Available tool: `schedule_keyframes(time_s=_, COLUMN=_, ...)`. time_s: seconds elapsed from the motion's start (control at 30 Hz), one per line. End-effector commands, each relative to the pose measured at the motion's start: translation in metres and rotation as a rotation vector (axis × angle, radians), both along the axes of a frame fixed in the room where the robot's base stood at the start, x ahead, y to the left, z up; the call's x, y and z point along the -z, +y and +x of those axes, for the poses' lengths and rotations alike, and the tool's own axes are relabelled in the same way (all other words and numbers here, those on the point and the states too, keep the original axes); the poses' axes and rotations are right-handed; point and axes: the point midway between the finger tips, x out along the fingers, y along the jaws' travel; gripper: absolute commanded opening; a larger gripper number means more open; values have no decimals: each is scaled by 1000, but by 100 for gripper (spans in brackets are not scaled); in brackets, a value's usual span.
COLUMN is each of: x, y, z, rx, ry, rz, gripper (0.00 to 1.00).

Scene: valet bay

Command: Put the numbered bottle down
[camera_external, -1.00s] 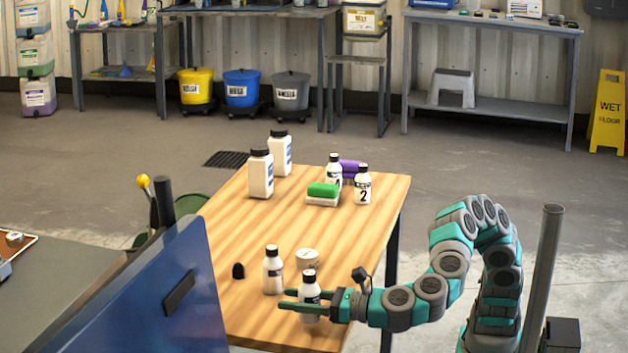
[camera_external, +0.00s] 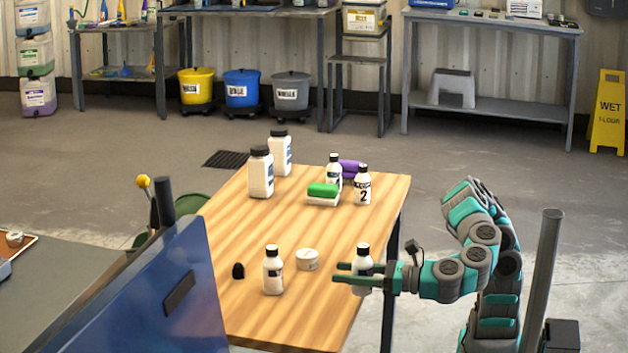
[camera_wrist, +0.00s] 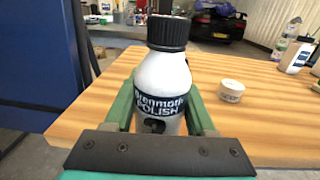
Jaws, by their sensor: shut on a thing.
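My gripper (camera_external: 339,273) is shut on a white bottle (camera_external: 363,260) with a black cap, near the table's right edge. In the wrist view the held bottle (camera_wrist: 160,80) stands upright between my two green fingers, its dark label reading POLISH. A dark mark below that word is partly cut off by my gripper, so I cannot read a number. I cannot tell whether its base touches the wooden table (camera_external: 310,225). A bottle marked 2 (camera_external: 363,187) and another numbered bottle (camera_external: 334,168) stand at the table's far right.
A similar white bottle (camera_external: 273,272), a round tub (camera_external: 307,260) and a small black object (camera_external: 238,271) are left of my gripper. A green-topped block (camera_external: 323,190), a purple roll (camera_external: 350,167) and two large white bottles (camera_external: 261,174) stand farther back. The table's middle is clear.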

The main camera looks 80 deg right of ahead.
Motion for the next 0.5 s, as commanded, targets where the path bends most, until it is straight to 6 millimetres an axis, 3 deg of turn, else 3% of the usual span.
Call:
schedule_keyframes(time_s=0.2, x=-2, y=-17, z=-18, rx=-3, ry=0, rz=1, gripper=0)
schedule_keyframes(time_s=0.5, x=-3, y=-23, z=-23, rx=1, ry=-1, rz=0, gripper=0)
